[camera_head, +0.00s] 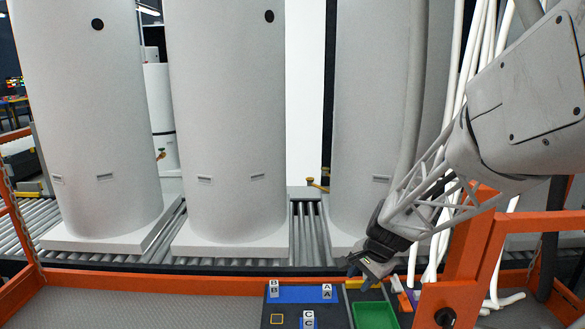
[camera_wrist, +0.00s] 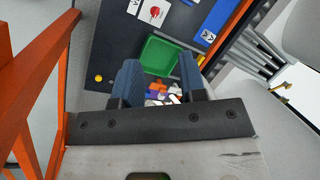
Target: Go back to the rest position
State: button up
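My gripper (camera_head: 362,277) hangs at the end of my arm on the right side of the head view, above the dark work panel near the green tray (camera_head: 375,313). In the wrist view my gripper (camera_wrist: 161,78) shows two blue fingers set apart. The gap between them looks empty, so it is open. The green tray (camera_wrist: 158,55) shows beyond the fingers. Small white, orange and purple pieces (camera_wrist: 165,95) also show beyond the gap. How high the fingers are above the panel is hard to tell.
White blocks lettered B (camera_head: 274,289), A (camera_head: 327,292) and C (camera_head: 308,319) stand on the dark panel. An orange post (camera_head: 466,262) rises close to my arm's right. Tall white tanks (camera_head: 228,130) stand behind on a roller conveyor (camera_head: 308,233). Pale hoses hang at right.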

jog(key=s+r+n+t+h, duration=0.1)
jog(key=s+r+n, duration=0.2)
jog(key=s+r, duration=0.55)
jog(key=s+r+n+t+h, duration=0.15)
jog(key=s+r+n, duration=0.35)
jog(key=s, duration=0.7)
jog(key=s+r+n+t+h, duration=0.1)
jog(key=s+r+n, duration=0.1)
jog(key=s+r, duration=0.7)
notch_tip(320, 180, down, 11)
jog(key=w+d+g, duration=0.1)
jog(key=g, duration=0.1)
jog(key=shift+d+r+g, duration=0.15)
jog(key=shift+g, duration=0.2)
